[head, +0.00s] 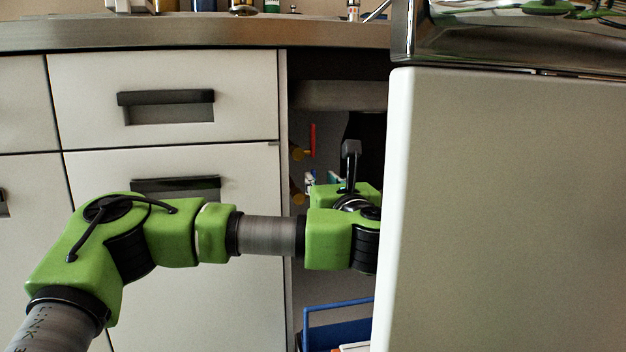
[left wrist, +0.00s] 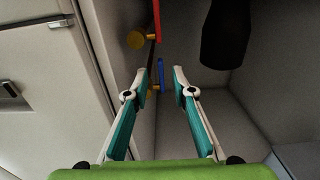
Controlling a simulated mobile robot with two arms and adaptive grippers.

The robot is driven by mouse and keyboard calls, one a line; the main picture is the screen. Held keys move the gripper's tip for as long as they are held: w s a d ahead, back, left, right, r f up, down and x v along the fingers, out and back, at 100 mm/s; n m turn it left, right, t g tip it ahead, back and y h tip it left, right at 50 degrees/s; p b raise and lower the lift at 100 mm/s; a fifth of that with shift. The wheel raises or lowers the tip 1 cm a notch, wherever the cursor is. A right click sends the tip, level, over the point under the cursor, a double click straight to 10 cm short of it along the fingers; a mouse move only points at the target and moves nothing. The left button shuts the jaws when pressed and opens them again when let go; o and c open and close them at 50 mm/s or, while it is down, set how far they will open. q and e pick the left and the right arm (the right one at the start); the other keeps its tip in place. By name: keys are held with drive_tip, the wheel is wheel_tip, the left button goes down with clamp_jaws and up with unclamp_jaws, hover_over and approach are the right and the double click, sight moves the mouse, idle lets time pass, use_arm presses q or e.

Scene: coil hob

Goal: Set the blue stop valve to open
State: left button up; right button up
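The blue stop valve handle (left wrist: 161,74) shows in the left wrist view as a short blue bar on the cupboard's side wall, beside a brass fitting. In the head view I cannot make out the blue handle; a lower brass fitting (head: 297,193) shows there. My left gripper (left wrist: 162,71) is open inside the cupboard, its white and teal fingers apart. The blue bar appears in the gap between the fingertips; I cannot tell whether it is between them or beyond them. In the head view the left hand (head: 345,195) is partly hidden by the white door. My right gripper is not in view.
A red valve handle (head: 313,140) with a brass fitting sits above on the same wall. A dark hanging shape (left wrist: 226,35) is right of the fingers. A white door (head: 510,210) bounds the opening on the right, drawers (head: 165,70) on the left.

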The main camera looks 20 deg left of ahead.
sight(314, 173)
use_arm(q)
drive_tip(key=b+x, duration=0.2)
drive_tip(key=x, duration=0.5)
drive_tip(key=shift+w+a+f, duration=0.15)
drive_tip(key=shift+w, duration=0.1)
drive_tip(key=shift+w+a, duration=0.2)
drive_tip(key=shift+w, duration=0.15)
clamp_jaws()
